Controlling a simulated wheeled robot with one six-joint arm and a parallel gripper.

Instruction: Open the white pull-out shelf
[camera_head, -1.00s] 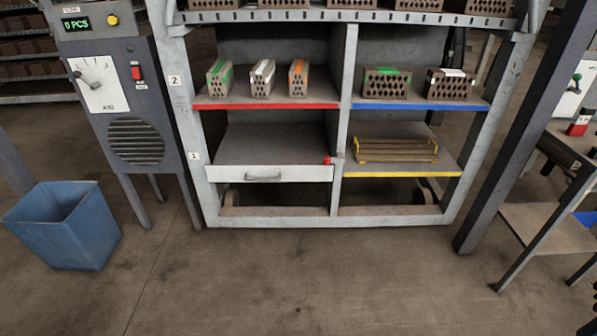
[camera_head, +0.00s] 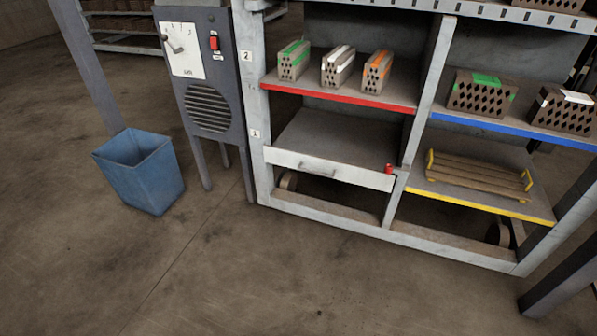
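The white pull-out shelf (camera_head: 345,171) is in the lower left bay of the grey rack, with a white front panel and a metal handle (camera_head: 317,168) near the middle of it. Its front looks flush with the rack frame, so it appears closed. A small red knob (camera_head: 389,169) sits at the right end of the front's top edge. The grey surface (camera_head: 338,137) behind the front is bare. My gripper is not in view.
Bricks with green (camera_head: 294,60), white (camera_head: 338,66) and orange (camera_head: 377,72) stripes stand on the red-edged shelf above. A wooden pallet (camera_head: 478,180) lies on the yellow-edged shelf. A blue bin (camera_head: 140,172) and grey control cabinet (camera_head: 207,80) stand left. Floor in front is clear.

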